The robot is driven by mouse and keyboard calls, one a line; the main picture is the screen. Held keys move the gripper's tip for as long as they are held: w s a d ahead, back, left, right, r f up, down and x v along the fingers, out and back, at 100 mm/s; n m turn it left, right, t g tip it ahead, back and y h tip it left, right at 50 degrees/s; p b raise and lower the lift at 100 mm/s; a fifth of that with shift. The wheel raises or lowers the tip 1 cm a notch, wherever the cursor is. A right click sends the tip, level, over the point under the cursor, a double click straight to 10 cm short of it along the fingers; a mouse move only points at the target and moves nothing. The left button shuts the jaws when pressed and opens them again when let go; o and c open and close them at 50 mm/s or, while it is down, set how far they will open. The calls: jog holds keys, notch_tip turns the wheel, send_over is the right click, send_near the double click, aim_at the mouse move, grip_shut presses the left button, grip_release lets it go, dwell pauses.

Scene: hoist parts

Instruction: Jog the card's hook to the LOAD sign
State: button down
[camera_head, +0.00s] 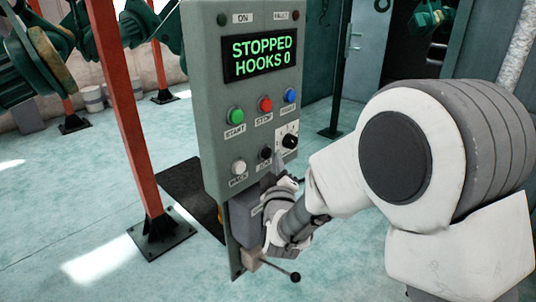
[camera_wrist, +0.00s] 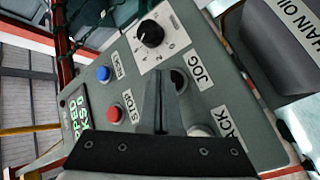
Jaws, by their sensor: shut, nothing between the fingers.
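The grey control panel (camera_head: 215,80) has a display (camera_head: 260,55) reading "STOPPED HOOKS 0". Its black JOG button (camera_head: 265,153) sits below the red STOP button (camera_head: 265,104). My gripper (camera_head: 277,163) is at the panel's lower right, close to the JOG button. In the wrist view my gripper (camera_wrist: 164,80) is shut and empty, with its tips beside the dark JOG button (camera_wrist: 179,78), which they partly cover. I cannot tell whether they touch it. No card and no LOAD sign are in view.
A selector knob (camera_head: 290,141), a white button (camera_head: 238,167), a green START button (camera_head: 235,115) and a blue button (camera_head: 290,95) are close by. A lever with a black knob (camera_head: 295,277) sticks out below. An orange post (camera_head: 120,100) stands left of the panel.

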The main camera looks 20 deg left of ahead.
jog(key=shift+a, duration=0.1)
dwell(0.5)
jog(key=shift+w+a+b, duration=0.2)
jog(key=shift+a+b, duration=0.1)
jog(key=shift+b, duration=0.05)
